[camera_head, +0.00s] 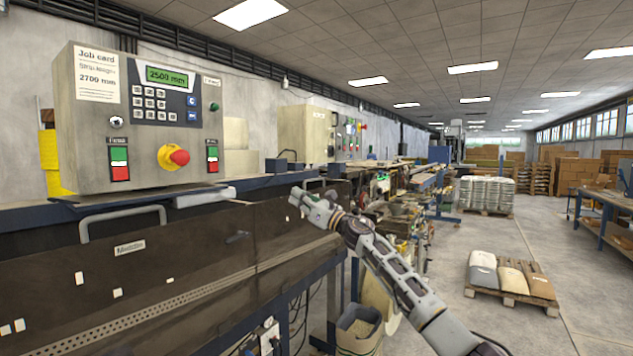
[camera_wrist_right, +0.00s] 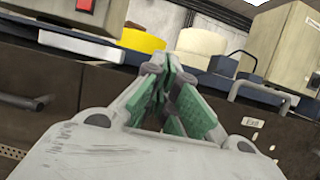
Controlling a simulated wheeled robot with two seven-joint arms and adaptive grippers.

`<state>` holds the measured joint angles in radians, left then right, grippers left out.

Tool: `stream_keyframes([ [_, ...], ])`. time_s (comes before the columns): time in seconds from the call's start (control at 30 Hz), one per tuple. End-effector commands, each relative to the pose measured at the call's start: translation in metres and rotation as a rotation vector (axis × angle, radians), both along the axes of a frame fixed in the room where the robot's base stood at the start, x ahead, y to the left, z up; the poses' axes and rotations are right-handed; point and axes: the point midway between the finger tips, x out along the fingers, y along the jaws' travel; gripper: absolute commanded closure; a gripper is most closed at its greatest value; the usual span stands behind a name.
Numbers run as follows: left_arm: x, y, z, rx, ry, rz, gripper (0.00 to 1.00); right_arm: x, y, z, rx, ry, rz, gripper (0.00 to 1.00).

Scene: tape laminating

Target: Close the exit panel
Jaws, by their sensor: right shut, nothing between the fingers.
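The exit panel (camera_wrist_right: 285,132) is a brown panel at the right of the right wrist view, with a small "Exit" label (camera_wrist_right: 252,122). A grey bar handle (camera_wrist_right: 262,91) stands at its top edge. In the head view my right gripper (camera_head: 297,193) is at the right end of the brown machine front and covers part of that area. I cannot tell there how far the panel stands open. In the wrist view my right gripper's green-padded fingers (camera_wrist_right: 160,88) are together and empty, left of the handle and apart from it. My left gripper is out of view.
A control box (camera_head: 135,120) with a red knob stands on the machine at left. Below it is another brown panel with a grey handle (camera_head: 122,216). A bin (camera_head: 358,330) stands beneath the machine's right end. The floor to the right is open around a pallet of sacks (camera_head: 510,285).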

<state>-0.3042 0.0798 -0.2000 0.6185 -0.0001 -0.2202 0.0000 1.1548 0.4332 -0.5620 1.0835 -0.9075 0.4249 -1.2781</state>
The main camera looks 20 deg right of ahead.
Motion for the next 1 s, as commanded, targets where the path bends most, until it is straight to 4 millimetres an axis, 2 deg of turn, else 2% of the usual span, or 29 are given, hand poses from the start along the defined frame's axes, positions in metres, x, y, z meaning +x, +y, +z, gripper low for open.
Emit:
stream_keyframes([
  [0.17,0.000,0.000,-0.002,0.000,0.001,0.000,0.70,-0.008,-0.008,0.012,-0.002,-0.003,-0.001,1.00],
  [0.43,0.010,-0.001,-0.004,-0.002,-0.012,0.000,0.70,-0.024,-0.021,0.031,-0.003,-0.002,-0.001,1.00],
  [0.8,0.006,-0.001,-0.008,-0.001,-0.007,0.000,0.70,-0.044,-0.038,0.058,-0.002,-0.002,-0.001,1.00],
  [1.0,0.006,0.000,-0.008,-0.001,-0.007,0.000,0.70,-0.049,-0.042,0.065,0.000,-0.001,0.000,1.00],
])
